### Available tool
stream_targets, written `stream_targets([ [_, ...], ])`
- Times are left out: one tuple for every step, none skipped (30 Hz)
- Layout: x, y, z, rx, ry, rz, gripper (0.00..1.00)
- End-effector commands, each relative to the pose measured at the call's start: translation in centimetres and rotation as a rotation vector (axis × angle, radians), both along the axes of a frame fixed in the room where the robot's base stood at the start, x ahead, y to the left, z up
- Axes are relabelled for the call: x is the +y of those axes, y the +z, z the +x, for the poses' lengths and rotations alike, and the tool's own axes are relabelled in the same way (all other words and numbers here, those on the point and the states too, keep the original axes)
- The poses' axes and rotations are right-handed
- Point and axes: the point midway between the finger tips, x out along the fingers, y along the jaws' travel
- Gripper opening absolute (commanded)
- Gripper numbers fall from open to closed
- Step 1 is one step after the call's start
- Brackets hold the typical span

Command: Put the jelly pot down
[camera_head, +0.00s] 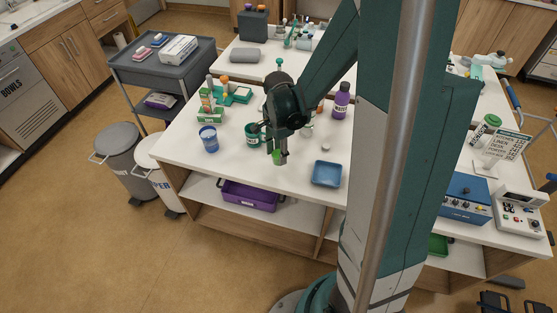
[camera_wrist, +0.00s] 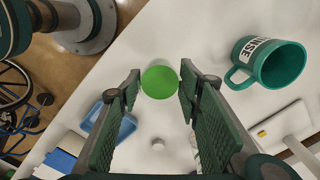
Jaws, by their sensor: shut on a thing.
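The jelly pot (camera_wrist: 159,82) is a small pot with a bright green round face and a pale wall. In the wrist view my gripper (camera_wrist: 160,90) is shut on it, one finger on each side at the fingertips. In the head view the jelly pot (camera_head: 278,158) shows as a small green patch at the fingertips of my gripper (camera_head: 281,156), over the front part of the white table (camera_head: 240,172). I cannot tell whether it touches the table top.
A green mug (camera_head: 253,139) stands just left of my gripper, with a blue cup (camera_head: 209,139) further left. A blue tray (camera_head: 326,173) lies to the right. A purple bottle (camera_head: 341,100) stands behind. White table top is bare between mug and tray, near the front edge.

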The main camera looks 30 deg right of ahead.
Motion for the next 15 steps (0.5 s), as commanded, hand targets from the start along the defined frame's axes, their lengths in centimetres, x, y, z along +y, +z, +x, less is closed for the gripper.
stream_targets([
  [0.0,0.0,0.0,0.000,0.000,0.000,0.22],
  [0.0,-0.1,0.0,0.000,0.000,0.000,0.22],
  [0.0,-0.2,0.0,0.000,0.000,0.000,0.22],
  [0.0,-0.3,0.0,0.000,0.000,0.000,0.22],
  [0.0,-0.5,0.0,0.000,0.000,0.000,0.22],
  [0.0,-0.8,0.0,0.000,0.000,0.000,0.22],
  [0.0,-1.0,0.0,0.000,0.000,0.000,0.22],
  [0.0,-1.3,0.0,0.000,0.000,0.000,0.22],
  [0.0,-1.6,0.0,0.000,0.000,0.000,0.22],
  [0.0,-1.9,0.0,0.000,0.000,0.000,0.22],
  [0.0,-2.2,0.0,0.000,0.000,0.000,0.22],
  [0.0,-2.6,0.0,0.000,0.000,0.000,0.22],
  [0.0,-2.9,0.0,0.000,0.000,0.000,0.22],
  [0.0,-3.2,0.0,0.000,0.000,0.000,0.22],
  [0.0,-3.5,0.0,0.000,0.000,0.000,0.22],
])
